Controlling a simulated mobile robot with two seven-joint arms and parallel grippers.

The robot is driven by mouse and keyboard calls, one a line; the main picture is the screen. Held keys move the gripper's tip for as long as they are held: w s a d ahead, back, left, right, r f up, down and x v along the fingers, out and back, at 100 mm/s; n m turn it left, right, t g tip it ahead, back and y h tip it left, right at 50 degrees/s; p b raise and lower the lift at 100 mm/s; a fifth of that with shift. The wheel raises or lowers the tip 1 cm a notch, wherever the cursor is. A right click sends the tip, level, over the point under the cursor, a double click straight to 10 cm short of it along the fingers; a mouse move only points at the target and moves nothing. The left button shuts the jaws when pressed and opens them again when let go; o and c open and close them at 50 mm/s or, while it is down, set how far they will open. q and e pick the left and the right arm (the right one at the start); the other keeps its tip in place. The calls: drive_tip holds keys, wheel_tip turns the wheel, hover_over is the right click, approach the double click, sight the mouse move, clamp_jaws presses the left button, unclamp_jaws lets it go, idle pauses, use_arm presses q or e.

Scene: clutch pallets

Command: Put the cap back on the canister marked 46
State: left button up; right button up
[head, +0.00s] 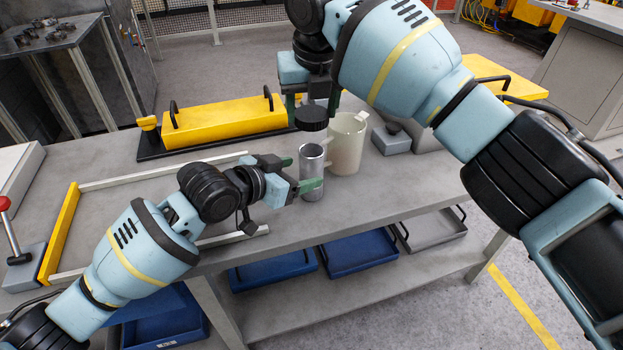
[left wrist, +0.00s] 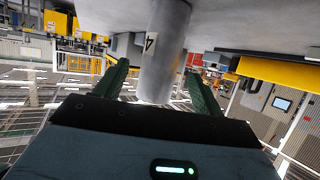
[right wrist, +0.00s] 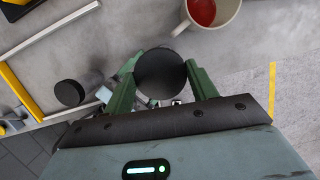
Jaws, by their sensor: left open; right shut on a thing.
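The metal canister (head: 312,172) stands upright on the grey bench. In the left wrist view the canister (left wrist: 165,45) shows part of a marking, a "4"; the rest is out of sight. My left gripper (head: 309,174) is open, with its green fingers on either side of the canister; I cannot tell whether they touch it. My right gripper (right wrist: 160,88) is shut on the round black cap (right wrist: 160,72). In the head view the cap (head: 311,118) is held above the canister, apart from it. In the right wrist view the cap hides what is beneath it.
A beige pot (head: 346,145) stands close on the canister's right, reddish inside. A yellow handled block (head: 222,121) lies behind. A white-railed frame (head: 160,172) lies left. Blue trays (head: 360,253) sit below the bench.

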sight(303, 171)
use_arm(q)
drive_tip(key=shift+x, duration=2.4)
drive_tip(key=shift+c, duration=0.3)
drive_tip(key=c, duration=1.4)
use_arm(e)
drive_tip(key=shift+f, duration=2.5)
drive_tip(key=shift+f, duration=0.9)
